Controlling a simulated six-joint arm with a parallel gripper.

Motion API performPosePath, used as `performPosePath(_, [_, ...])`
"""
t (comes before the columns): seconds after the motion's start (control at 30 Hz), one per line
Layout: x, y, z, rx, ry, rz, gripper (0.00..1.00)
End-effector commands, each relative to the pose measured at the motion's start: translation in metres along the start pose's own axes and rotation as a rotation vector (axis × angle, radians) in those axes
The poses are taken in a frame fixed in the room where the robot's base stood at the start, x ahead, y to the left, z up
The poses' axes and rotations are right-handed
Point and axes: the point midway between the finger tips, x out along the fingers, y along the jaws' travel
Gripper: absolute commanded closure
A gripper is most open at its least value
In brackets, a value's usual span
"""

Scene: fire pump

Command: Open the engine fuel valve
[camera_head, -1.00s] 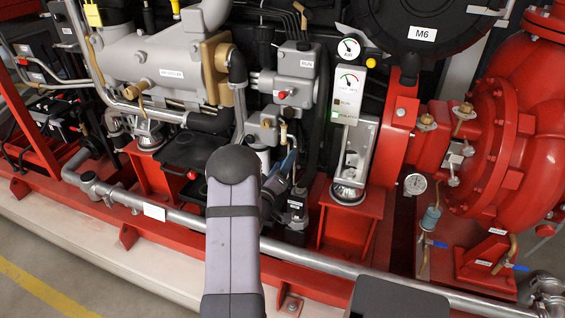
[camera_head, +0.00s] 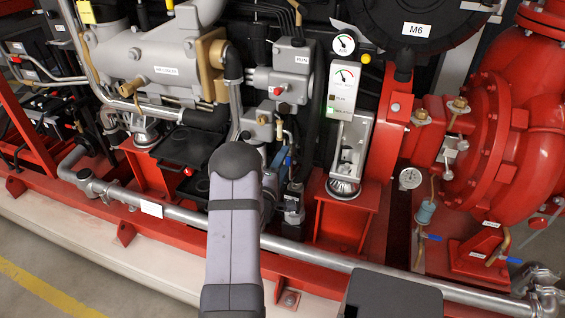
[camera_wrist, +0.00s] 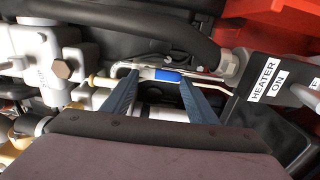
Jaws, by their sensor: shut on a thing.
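The engine fuel valve's lever (camera_wrist: 167,75) is a thin metal strip with a blue sleeve, on brass pipework at the middle of the wrist view. My gripper (camera_wrist: 158,76) has its two blue fingers on either side of part of this lever, and it is shut on it. The fingertips partly cover the lever's ends. In the head view my grey arm stands in front of the valve area, and the lever cannot be made out clearly there.
A black box labelled "HEATER ON" (camera_wrist: 270,85) is close to the right of the fingers. A grey block (camera_wrist: 45,60) and brass fittings are close on the left. A thick black hose (camera_wrist: 130,32) runs just beyond. A long metal pipe (camera_head: 330,257) crosses in front of the red frame.

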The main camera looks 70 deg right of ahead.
Motion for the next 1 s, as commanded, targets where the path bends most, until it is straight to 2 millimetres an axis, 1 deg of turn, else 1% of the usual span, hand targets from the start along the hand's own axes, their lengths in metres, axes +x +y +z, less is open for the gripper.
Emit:
performPosePath(0.43, [-0.0005,-0.0012,0.0002,-0.017,0.001,-0.002,0.69])
performPosePath(0.47, [-0.0005,-0.0012,0.0002,-0.017,0.001,-0.002,0.44])
performPosePath(0.5, [-0.0005,-0.0011,0.0003,-0.016,0.001,-0.002,0.35])
performPosePath(0.53, [-0.0005,-0.0011,0.0002,-0.016,0.001,-0.002,0.28])
performPosePath(0.87, [-0.0011,-0.0005,0.0002,-0.013,0.000,-0.001,0.28])
performPosePath(1.0, [-0.0084,-0.0005,-0.0001,-0.013,0.001,-0.001,0.28])
